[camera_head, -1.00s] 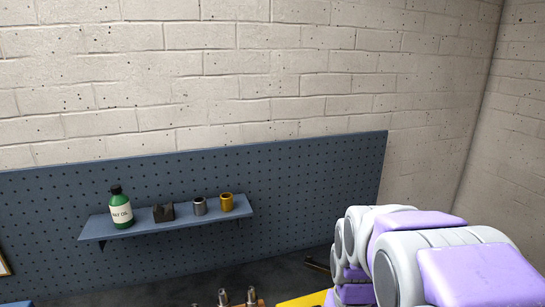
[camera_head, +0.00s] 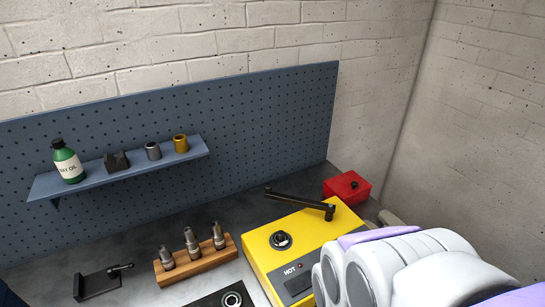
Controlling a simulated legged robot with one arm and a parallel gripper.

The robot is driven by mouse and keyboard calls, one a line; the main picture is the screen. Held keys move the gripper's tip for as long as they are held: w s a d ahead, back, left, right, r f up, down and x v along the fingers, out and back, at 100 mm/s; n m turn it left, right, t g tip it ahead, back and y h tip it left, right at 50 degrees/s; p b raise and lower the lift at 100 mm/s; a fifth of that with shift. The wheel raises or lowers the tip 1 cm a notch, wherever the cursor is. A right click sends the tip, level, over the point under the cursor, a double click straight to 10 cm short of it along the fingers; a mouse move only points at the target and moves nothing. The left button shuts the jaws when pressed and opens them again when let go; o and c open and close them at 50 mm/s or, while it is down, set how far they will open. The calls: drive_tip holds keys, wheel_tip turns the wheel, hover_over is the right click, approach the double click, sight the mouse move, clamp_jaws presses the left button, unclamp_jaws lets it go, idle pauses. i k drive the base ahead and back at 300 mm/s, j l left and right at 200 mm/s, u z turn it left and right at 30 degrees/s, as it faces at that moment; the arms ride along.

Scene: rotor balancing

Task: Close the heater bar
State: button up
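The heater is a yellow box (camera_head: 262,258) marked HOT on the bench, right of centre. Its black heater bar (camera_head: 298,199) has its right end at a dark post on the heater's back right. The bar reaches left along the back edge, apart from the round dark socket (camera_head: 281,240) on the heater's top. My white and purple arm fills the lower right and hides the heater's front right corner. My gripper does not show.
A red box (camera_head: 347,187) stands behind the heater on the right. A wooden rack (camera_head: 196,261) with tool holders stands left of the heater. A black fixture (camera_head: 101,283) lies at front left. A blue shelf (camera_head: 118,172) holds a green bottle (camera_head: 67,162) and small parts.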

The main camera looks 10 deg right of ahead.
sight(311, 203)
drive_tip(key=i+l, duration=0.15)
drive_tip(key=l, duration=0.25)
drive_tip(key=i+l+u, duration=0.15)
drive_tip(key=l, duration=0.25)
drive_tip(key=i+l, duration=0.1)
drive_tip(key=l, duration=0.3)
drive_tip(key=u, duration=0.05)
